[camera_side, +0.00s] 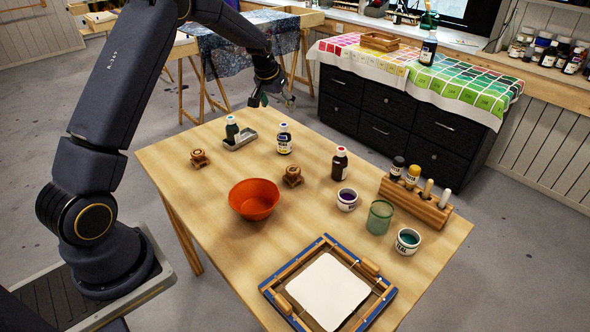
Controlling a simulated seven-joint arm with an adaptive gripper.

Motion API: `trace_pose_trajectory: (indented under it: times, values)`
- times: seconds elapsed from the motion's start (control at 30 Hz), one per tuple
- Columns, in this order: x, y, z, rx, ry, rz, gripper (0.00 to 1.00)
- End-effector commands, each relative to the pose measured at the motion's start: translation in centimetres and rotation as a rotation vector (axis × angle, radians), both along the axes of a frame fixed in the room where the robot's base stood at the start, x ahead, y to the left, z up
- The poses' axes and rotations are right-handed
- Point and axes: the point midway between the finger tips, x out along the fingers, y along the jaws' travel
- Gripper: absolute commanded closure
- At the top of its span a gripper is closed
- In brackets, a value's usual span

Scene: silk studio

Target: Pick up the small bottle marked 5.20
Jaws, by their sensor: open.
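No label reading 5.20 can be made out; the print is too small. A dark green bottle (232,130) stands in a small grey tray (240,144) at the table's far left. A white-labelled bottle with a blue band (284,140) stands right of it. A dark brown bottle (339,165) with a white label stands near the table's middle. My gripper (273,100) is open and empty, above the table's far edge near the white-labelled bottle.
An orange bowl (254,199), two wooden pieces (292,176), a purple-filled cup (347,200), a green glass (379,217) and a teal-filled cup (407,241) stand on the table (215,180). A blue-edged frame (328,240) lies at the front. The left front area is clear.

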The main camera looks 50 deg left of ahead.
Motion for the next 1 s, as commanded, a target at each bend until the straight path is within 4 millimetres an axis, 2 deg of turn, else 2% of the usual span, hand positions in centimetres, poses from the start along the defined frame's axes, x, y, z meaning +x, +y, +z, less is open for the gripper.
trace_pose_trajectory:
  times: [0.03,0.17,0.5,0.63,0.83,1.0]
  values:
    - [-0.5,0.4,-1.4,-0.008,0.023,0.009,0.19]
    - [-0.5,1.1,-3.2,-0.013,0.035,0.020,0.19]
    - [2.1,2.3,-10.3,-0.014,0.036,0.019,0.19]
    - [2.8,2.7,-12.1,-0.013,0.035,0.019,0.19]
    - [3.4,2.9,-13.4,-0.013,0.034,0.018,0.19]
    - [4.4,3.2,-15.9,-0.013,0.035,0.018,0.19]
